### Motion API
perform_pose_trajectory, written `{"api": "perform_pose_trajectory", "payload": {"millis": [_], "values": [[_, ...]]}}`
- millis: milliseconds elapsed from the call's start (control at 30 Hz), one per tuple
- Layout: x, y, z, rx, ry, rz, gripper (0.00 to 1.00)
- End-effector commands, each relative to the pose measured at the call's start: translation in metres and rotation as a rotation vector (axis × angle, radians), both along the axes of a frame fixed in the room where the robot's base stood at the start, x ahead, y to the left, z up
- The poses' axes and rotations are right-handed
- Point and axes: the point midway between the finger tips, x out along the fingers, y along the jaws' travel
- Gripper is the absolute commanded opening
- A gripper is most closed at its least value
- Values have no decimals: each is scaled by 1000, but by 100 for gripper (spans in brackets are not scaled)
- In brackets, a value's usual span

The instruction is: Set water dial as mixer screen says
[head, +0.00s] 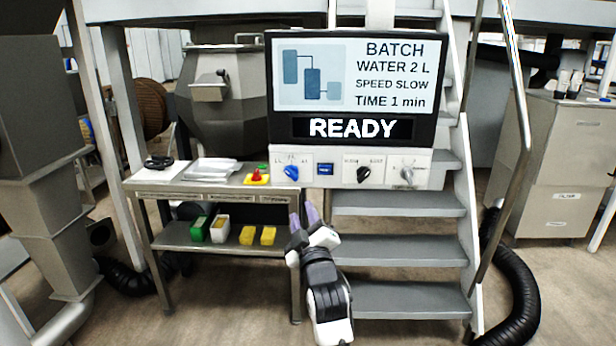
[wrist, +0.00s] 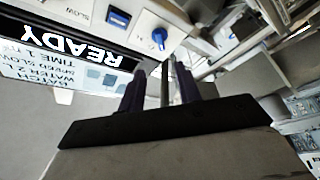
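The mixer screen (head: 357,80) reads BATCH, WATER 2 L, SPEED SLOW, TIME 1 min, with READY below. The blue water dial (head: 291,172) is on the white panel under the screen's left end. Its marks are too small to read surely, and I cannot tell which one it points at. In the wrist view the blue dial (wrist: 159,38) shows just beyond the fingertips. My gripper (head: 303,214) is below the panel, fingers pointing up, apart from the dial. In the wrist view its two purple fingers (wrist: 160,78) are spread with nothing seen between them.
A blue button (head: 325,169), a black knob (head: 364,174) and a grey knob (head: 407,175) sit right of the dial. A red knob on a yellow base (head: 257,177) stands on the bench (head: 150,186) to the left. Steps (head: 398,251) rise behind my arm.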

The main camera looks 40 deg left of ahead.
Motion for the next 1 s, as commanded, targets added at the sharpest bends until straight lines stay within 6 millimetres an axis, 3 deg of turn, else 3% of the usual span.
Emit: {"api": "perform_pose_trajectory", "payload": {"millis": [600,1000], "values": [[70,79,33,1,-1,1,34],[86,96,38,2,-3,1,34]]}}
